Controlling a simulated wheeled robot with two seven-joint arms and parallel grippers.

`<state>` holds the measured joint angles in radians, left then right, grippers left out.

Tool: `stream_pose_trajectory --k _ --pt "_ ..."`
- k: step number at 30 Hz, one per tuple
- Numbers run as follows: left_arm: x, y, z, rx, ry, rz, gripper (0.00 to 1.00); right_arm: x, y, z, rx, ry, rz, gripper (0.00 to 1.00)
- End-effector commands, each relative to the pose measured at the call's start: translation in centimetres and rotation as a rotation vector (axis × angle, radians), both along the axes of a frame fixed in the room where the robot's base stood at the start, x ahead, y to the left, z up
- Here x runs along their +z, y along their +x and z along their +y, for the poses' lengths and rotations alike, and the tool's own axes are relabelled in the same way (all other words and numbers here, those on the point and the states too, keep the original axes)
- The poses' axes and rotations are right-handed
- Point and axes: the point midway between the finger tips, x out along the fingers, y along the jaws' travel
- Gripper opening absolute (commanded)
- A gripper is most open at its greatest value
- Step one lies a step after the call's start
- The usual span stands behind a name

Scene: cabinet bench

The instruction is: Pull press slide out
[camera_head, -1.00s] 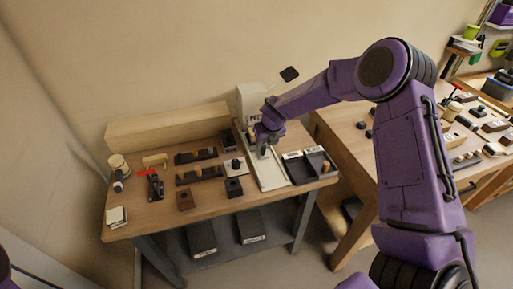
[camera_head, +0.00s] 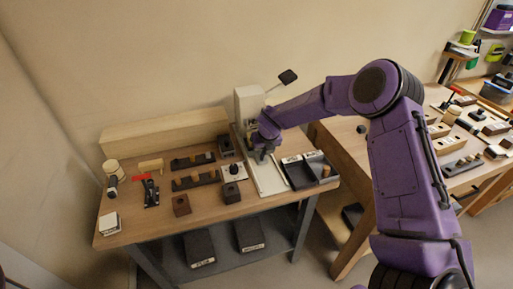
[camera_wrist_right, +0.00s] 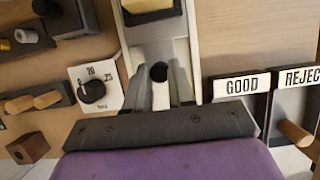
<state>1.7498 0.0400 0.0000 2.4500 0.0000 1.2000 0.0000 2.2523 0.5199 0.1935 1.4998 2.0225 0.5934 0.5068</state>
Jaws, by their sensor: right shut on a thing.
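The press (camera_head: 249,104) is a pale upright body with a dark-ended lever at the back of the bench. Its long light base rail (camera_head: 270,180) runs toward the bench's front edge. My right gripper (camera_head: 262,156) is low over this rail, in front of the press body. In the right wrist view, my gripper (camera_wrist_right: 165,88) has its fingers either side of a dark round knob (camera_wrist_right: 158,72) on the grey press slide (camera_wrist_right: 155,52). It is shut on the knob, though the exact contact is partly hidden. My left gripper is out of view.
The GOOD tray (camera_wrist_right: 241,84) and REJECT tray (camera_wrist_right: 297,77) stand right of the rail; a wooden peg (camera_wrist_right: 295,133) lies in the latter. A dial plate (camera_wrist_right: 95,88) and peg racks stand left. Another bench (camera_head: 350,150) is at right.

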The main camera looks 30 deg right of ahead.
Motion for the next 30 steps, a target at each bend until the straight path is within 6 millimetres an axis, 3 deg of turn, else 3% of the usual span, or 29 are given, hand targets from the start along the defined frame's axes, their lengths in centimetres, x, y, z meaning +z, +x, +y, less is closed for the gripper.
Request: stream_pose_trajectory --k 12,24,30 --pt "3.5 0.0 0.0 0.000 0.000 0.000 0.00 0.2 -2.7 0.6 -0.003 0.033 0.131 0.06" --pt "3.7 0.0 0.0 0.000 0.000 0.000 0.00 -0.2 -3.3 0.8 -0.001 0.038 0.161 0.06" --pt "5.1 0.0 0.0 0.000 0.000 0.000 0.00 0.1 -4.3 1.0 -0.004 0.053 0.221 0.06"
